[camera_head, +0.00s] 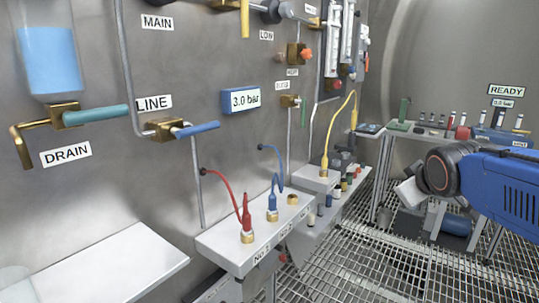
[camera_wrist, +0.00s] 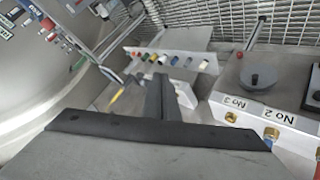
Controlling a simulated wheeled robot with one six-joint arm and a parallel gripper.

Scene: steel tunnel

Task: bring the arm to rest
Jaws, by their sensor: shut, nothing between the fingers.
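My gripper (camera_wrist: 160,95) shows in the wrist view as dark fingers closed together, with nothing between them. It points out over a ledge that carries a row of small coloured parts (camera_wrist: 170,60). It looks apart from them, though the distance is hard to judge. In the head view my blue arm, with a dark joint ringed in orange, reaches in from the right edge. It hangs in front of the back bench, over the grated floor. My fingertips cannot be made out in the head view.
A white socket box (camera_head: 225,248) with red and blue leads juts out below. The back bench (camera_head: 415,131) holds small items. Grated floor (camera_head: 350,260) is open between.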

